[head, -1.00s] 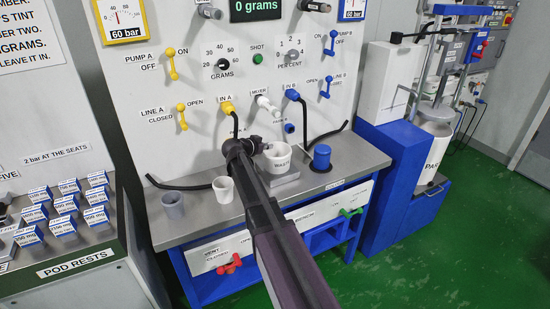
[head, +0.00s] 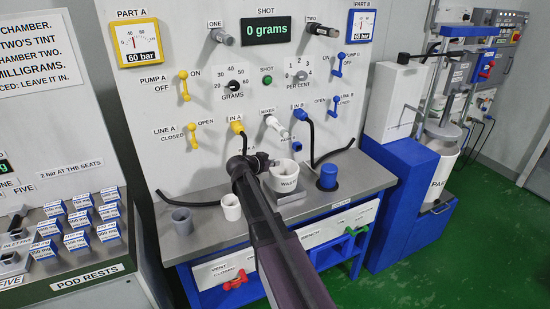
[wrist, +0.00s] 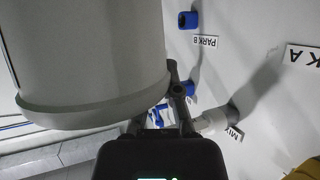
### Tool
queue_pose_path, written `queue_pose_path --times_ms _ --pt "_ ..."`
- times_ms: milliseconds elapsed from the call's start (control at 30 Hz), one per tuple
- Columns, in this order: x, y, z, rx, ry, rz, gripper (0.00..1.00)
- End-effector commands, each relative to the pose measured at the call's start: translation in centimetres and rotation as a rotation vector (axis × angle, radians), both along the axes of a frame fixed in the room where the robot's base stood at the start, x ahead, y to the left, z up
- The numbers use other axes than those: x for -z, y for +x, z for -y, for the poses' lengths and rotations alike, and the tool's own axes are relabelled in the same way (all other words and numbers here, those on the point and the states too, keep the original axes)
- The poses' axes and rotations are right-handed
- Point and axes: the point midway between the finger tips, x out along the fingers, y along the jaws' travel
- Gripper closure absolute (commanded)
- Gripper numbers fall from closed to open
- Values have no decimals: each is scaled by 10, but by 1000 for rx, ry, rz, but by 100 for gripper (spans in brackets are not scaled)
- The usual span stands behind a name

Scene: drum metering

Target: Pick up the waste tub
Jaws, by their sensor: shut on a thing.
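The waste tub (head: 285,184) is a white cup labelled WASTE. It appears upright at the grey block (head: 290,205) on the metal bench, and I cannot tell a gap between them. My gripper (head: 268,163) is at the tub's upper left side, shut on it. In the wrist view the tub (wrist: 90,60) fills the upper left, its wide rim low in the picture. My gripper's fingers (wrist: 172,85) show at the tub's right edge; the far finger's contact is hidden.
A white cup (head: 231,208) and a grey cup (head: 182,221) stand left on the bench. A blue cup (head: 328,178) stands close on the right. Hoses and the mixer nozzle (head: 273,124) are behind and above. The red vent handle (head: 236,280) is below.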

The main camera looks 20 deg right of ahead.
Motion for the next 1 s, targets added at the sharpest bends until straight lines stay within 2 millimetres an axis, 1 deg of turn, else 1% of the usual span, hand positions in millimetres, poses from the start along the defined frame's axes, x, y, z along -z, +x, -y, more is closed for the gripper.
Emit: queue_pose_path --times_ms 33,100,300,400,500,633,1000 --pt "-2 -17 -7 -1 0 0 100" --pt "-4 -31 -15 -1 0 0 100" --pt "-7 -66 -35 0 0 0 100" --pt "-9 -79 -43 -1 0 0 100" --pt "-10 -89 -48 0 0 0 100" --pt "-10 -96 -53 1 0 0 100" --pt "-11 -99 -55 1 -1 1 100"
